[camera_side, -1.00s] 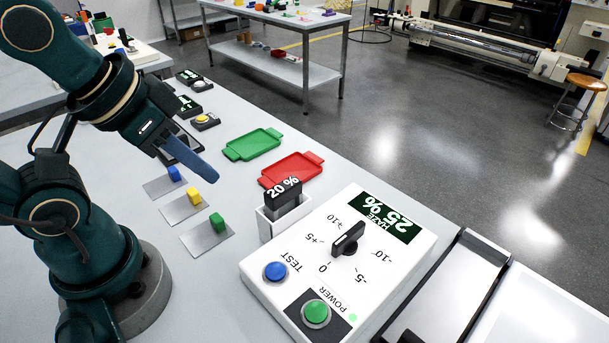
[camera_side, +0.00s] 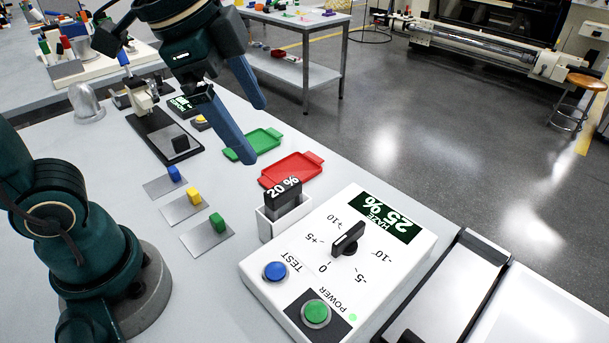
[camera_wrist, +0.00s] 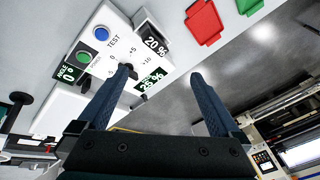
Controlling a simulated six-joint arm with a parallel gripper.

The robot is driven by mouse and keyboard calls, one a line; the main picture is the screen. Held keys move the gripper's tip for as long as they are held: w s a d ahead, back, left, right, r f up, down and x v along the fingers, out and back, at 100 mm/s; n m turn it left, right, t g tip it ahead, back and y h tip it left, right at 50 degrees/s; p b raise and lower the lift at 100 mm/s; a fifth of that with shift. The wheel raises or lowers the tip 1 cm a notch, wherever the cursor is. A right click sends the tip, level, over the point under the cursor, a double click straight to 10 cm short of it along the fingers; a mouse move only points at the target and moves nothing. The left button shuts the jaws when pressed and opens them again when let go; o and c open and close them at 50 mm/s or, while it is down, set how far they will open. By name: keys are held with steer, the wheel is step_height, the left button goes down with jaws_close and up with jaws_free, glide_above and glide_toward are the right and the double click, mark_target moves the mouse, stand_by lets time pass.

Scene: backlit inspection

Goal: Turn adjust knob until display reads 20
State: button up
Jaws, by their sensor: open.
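The white control box (camera_side: 292,268) stands on the bench, its black adjust knob (camera_side: 347,240) among the marks 0, +5, +10, -5 and -10. Its dark green display (camera_side: 390,217) reads HAZE 25 %, upside down in the side view. A dark card marked 20 % (camera_side: 283,194) stands upright in a white holder beside the box. My gripper (camera_side: 255,132) is open and empty, high up and to the left of the knob, over the area of the trays. In the wrist view the left finger partly overlaps the knob; they are apart.
A blue TEST button (camera_side: 275,271) and a green POWER button (camera_side: 316,313) sit on the box near the knob. A red tray (camera_side: 292,168) and a green tray (camera_side: 240,149) lie behind the holder. Plates with small coloured blocks lie left.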

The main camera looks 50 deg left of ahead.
steer(key=w+d+f+m+g, duration=0.2)
steer(key=w+d+f+m, duration=0.1)
steer(key=w+d+m, duration=0.35)
steer(key=m+g, duration=0.2)
glide_above(350, 232)
steer(key=shift+y, duration=0.3)
step_height(350, 232, down, 7)
steer(key=shift+a+r, duration=0.1)
steer(key=shift+s+f, duration=0.1)
steer(key=shift+f, duration=2.5)
steer(key=c, duration=1.2)
